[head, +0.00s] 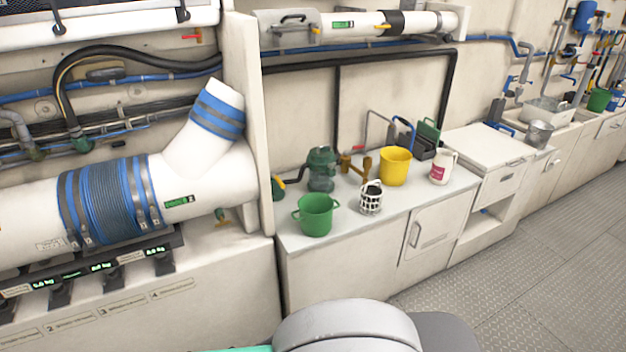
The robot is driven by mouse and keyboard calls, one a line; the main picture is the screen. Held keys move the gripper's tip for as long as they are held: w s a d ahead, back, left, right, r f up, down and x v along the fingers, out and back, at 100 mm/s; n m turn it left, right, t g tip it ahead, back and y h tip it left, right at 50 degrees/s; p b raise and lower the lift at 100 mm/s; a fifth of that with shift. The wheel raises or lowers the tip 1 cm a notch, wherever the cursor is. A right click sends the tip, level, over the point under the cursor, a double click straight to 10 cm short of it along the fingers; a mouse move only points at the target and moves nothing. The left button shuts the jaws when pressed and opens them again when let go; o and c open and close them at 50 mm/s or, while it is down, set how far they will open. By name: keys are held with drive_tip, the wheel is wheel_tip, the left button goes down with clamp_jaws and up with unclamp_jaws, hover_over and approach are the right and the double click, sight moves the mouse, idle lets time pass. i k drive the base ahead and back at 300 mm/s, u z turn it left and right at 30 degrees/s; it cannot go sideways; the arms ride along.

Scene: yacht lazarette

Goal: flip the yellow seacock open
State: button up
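Several small yellow parts could be the yellow seacock, and I cannot tell which is. A brass-yellow valve-like fitting (356,166) stands at the back of the grey-white counter, between the green strainer and the yellow bucket. A small yellow lever (382,27) sits on the white pipe above. A yellow-tipped fitting (280,184) is at the counter's left end, partly hidden by the white post. A small yellowish valve (221,214) hangs under the large white pipe. Whether any is open or shut is too small to tell. My gripper is not in view.
The large white pipe (30,210) fills the left. Grey floor (530,270) is clear at right.

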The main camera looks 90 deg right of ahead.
sight(273, 175)
drive_tip(key=z, duration=0.05)
drive_tip(key=k, duration=0.4)
drive_tip(key=z, duration=2.6)
drive_tip(key=k, duration=0.65)
drive_tip(key=z, duration=0.3)
drive_tip(key=i, duration=1.55)
drive_tip(key=u, duration=0.85)
drive_tip(key=i, duration=0.4)
